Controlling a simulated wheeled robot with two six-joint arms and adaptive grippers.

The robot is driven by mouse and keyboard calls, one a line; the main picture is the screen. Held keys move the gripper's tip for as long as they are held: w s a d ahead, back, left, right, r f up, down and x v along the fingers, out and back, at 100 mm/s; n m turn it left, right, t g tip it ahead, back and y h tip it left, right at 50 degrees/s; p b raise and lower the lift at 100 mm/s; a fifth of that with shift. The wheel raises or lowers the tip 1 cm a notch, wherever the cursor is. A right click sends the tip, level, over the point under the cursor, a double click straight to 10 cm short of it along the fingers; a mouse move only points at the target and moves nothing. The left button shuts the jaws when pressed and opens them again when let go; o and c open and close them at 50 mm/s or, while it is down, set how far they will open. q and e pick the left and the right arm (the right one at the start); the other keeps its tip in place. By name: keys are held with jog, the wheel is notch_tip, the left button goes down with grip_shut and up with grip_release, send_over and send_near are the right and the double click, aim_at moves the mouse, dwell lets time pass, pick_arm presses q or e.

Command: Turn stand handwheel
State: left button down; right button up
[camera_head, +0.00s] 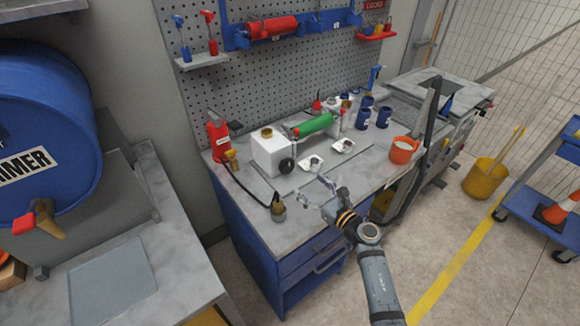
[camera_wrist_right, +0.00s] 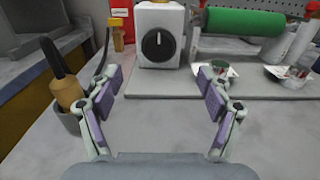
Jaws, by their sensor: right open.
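The stand handwheel is a round black knob (camera_head: 287,166) on the front of a white box-shaped stand (camera_head: 268,150). In the right wrist view the handwheel (camera_wrist_right: 158,46) faces me, with a pale mark line across it. A green roller (camera_head: 313,125) extends from the stand to the right; it also shows in the wrist view (camera_wrist_right: 243,22). My right gripper (camera_head: 314,191) is open and empty above the bench, in front of the handwheel and apart from it. In the wrist view its two fingers (camera_wrist_right: 162,92) are spread wide, with the handwheel beyond and between them. My left gripper is not in view.
A dark-handled tool in a small holder (camera_head: 278,207) stands left of my right gripper, close to its left finger in the wrist view (camera_wrist_right: 66,92). Small white trays (camera_head: 311,164) lie right of the stand. An orange cup (camera_head: 403,150) and blue cups (camera_head: 363,119) stand farther right.

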aim_at(289, 167)
jog(key=shift+w+a+r, duration=0.1)
jog(key=shift+w+a, duration=0.05)
jog(key=shift+a, duration=0.1)
jog(key=x, duration=1)
jog(key=c, duration=1.1)
